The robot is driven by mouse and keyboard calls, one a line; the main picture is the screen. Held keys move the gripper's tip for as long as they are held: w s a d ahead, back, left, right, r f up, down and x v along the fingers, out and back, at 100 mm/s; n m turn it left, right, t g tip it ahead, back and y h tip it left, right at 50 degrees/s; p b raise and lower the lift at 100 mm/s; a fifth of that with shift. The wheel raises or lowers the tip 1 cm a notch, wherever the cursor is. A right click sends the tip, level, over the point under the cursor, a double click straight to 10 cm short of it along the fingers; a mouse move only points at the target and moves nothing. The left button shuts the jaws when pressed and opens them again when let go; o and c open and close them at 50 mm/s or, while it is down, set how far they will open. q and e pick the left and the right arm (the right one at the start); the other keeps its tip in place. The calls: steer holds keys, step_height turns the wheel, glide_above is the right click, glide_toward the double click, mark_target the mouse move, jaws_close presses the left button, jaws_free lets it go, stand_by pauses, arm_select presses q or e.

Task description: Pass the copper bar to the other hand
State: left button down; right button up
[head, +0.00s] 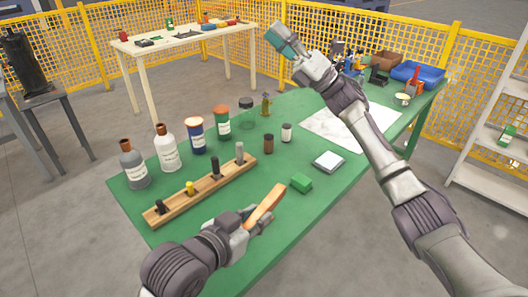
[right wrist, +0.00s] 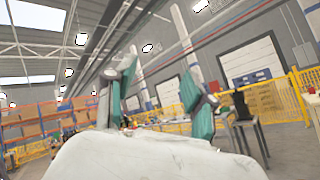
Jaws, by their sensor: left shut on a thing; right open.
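The copper bar (head: 266,207) is a long orange-brown bar, tilted up to the right above the near part of the green table. My left gripper (head: 254,220) is shut on its lower end, and the upper end sticks out free. My right gripper (head: 284,42) is raised high above the far side of the table, well apart from the bar. In the right wrist view its two teal fingertips (right wrist: 160,100) are spread with nothing between them. The bar is not in the right wrist view.
A wooden rack (head: 205,190) with several pegs lies left of the bar. Several bottles (head: 167,152) stand behind it. A green block (head: 301,182) and a white-topped square (head: 328,162) lie right of the bar. A blue bin (head: 418,73) stands at the back right.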

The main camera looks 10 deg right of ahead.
arm_select(q)
steer(key=shift+r, duration=0.1)
arm_select(e)
steer(key=s+a+f+n+g+h, duration=0.2)
steer(key=s+a+n+g+h, duration=0.3)
steer(key=s+a+n+g, duration=0.3)
steer(key=s+a+f+n+g+h, duration=0.2)
steer(key=s+a+n+g+h, duration=0.35)
steer(key=s+a+n, duration=0.35)
steer(key=n+t+h, duration=0.4)
steer(key=n+h, duration=0.1)
steer(key=h, duration=0.9)
glide_above(264, 201)
step_height(264, 201, down, 12)
steer(key=shift+y, duration=0.25)
step_height(264, 201, down, 12)
steer(key=shift+r, duration=0.25)
